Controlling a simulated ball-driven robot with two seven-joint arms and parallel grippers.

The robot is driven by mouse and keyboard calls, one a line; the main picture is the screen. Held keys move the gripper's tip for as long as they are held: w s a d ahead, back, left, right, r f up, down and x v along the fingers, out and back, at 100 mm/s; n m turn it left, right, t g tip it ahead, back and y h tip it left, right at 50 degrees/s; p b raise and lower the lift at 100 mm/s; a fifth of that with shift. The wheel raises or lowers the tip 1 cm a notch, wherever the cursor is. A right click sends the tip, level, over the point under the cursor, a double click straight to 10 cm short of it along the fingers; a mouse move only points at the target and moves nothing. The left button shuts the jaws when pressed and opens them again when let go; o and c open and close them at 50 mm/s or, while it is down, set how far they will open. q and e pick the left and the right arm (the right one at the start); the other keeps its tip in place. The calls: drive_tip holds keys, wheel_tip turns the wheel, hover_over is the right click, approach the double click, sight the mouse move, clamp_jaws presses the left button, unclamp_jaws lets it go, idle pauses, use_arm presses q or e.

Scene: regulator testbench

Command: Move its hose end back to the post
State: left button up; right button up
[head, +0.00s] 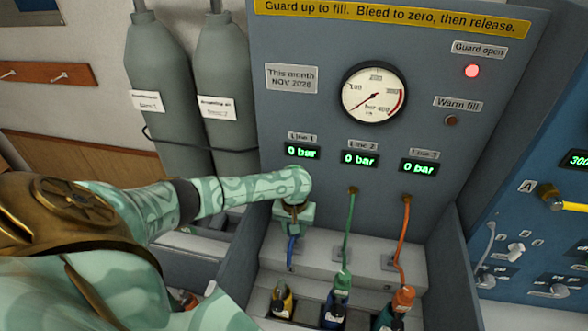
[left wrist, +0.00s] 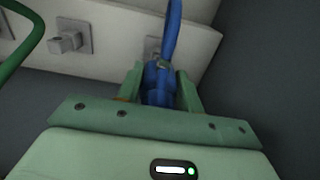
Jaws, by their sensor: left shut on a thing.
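My left gripper (head: 293,222) is in front of the grey panel, below the Line 1 display. In the left wrist view its green fingers (left wrist: 162,90) are shut on the blue hose end (left wrist: 158,82). The blue hose (head: 291,250) shows below the gripper in the head view, and it leaves the top of the left wrist view. A square plate (left wrist: 152,46) on the pale ledge lies just behind the hose end; I cannot tell whether they touch. Another post with a square plate (left wrist: 68,42) stands bare to the left. My right gripper is not in view.
A green hose (head: 350,225) and an orange hose (head: 404,240) hang to the right, down to the units in the bay. A yellow-topped unit (head: 283,300) stands at the bay's left. All three displays read 0 bar; the guard-open lamp (head: 472,71) is red. Grey cylinders (head: 165,90) stand left.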

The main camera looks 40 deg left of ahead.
use_arm(q)
drive_tip(key=shift+f, duration=0.4)
idle(0.6)
drive_tip(key=shift+f+b, duration=0.75)
drive_tip(key=shift+f, duration=0.75)
idle(0.4)
drive_tip(key=o, duration=1.2)
drive_tip(key=shift+o, duration=0.2)
wheel_tip(320, 180, up, 16)
drive_tip(key=p, duration=0.5)
drive_tip(key=shift+r+p, duration=0.2)
drive_tip(key=shift+p, duration=0.15)
